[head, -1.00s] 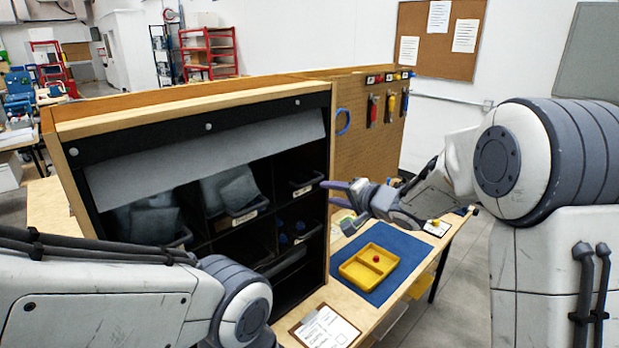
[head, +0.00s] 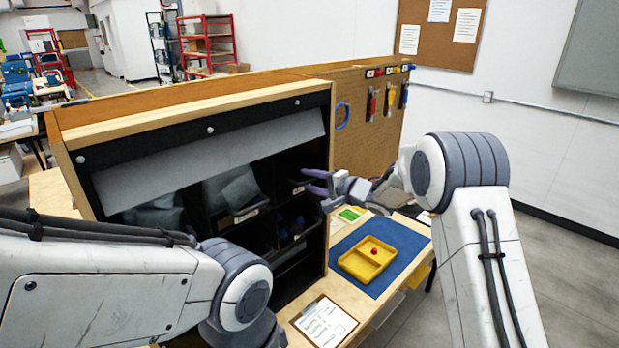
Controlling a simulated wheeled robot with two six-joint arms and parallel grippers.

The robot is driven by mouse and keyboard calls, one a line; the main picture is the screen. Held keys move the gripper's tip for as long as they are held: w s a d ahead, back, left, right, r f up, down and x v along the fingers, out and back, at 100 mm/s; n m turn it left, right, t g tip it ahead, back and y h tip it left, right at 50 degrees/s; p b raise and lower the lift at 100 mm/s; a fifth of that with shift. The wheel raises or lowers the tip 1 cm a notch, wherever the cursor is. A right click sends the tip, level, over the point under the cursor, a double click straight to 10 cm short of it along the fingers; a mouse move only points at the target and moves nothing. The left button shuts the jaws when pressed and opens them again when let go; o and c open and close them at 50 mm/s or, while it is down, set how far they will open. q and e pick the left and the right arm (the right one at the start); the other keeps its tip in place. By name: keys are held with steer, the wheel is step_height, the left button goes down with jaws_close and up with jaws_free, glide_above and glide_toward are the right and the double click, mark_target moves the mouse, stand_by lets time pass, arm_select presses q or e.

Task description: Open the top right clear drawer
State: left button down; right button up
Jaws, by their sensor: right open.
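A black cabinet (head: 204,131) with a wooden frame holds dark compartments with clear drawers. The top right drawer (head: 298,190) has a small white label on its front and sits in the upper right compartment; it looks closed. My right gripper (head: 309,181) is open, its two purple fingertips pointing left at the front of that drawer. The fingertips overlap the drawer's right side in the picture; I cannot tell whether they touch it. My left arm crosses the lower left and hides part of the lower compartments. My left gripper is not in view.
A yellow tray (head: 344,262) with a red piece (head: 374,251) lies on a blue mat (head: 405,243). A clipboard (head: 318,318) lies at the bench's front. A pegboard (head: 365,135) with hanging tools stands behind. Open floor lies to the right.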

steer(key=shift+w+a+f, duration=0.1)
steer(key=shift+w+a, duration=0.05)
steer(key=shift+a, duration=0.05)
jaws_close()
stand_by(1.4)
